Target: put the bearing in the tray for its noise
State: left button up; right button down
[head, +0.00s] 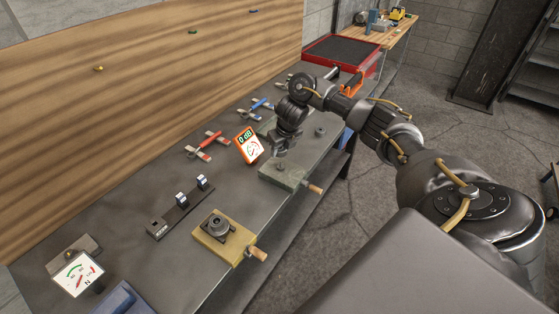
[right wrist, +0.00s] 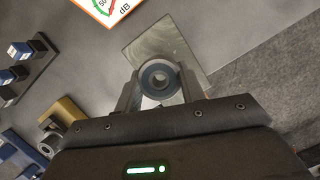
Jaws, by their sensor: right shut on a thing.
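My right gripper (right wrist: 160,90) is shut on a bearing (right wrist: 160,78), a grey ring with a dark blue band and an open centre. In the head view the right gripper (head: 280,149) is above a grey-green block (head: 291,176) with a wooden handle; the block also shows below the bearing in the right wrist view (right wrist: 183,46). The bearing is hard to make out in the head view. A dial display (head: 249,145) reading 0 dB stands left of the gripper. A red-rimmed tray (head: 376,68) is at the far end of the bench. My left gripper is not in view.
A yellow block (head: 211,236) with a dark round fitting sits nearer, beside a black rack (head: 162,228) with blue-white pieces. A dial marked N (head: 76,275) and a blue item (head: 124,299) are at the near left. Red- and blue-handled tools lie behind.

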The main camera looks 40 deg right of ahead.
jog(key=shift+r, duration=0.65)
jog(key=shift+f, duration=0.1)
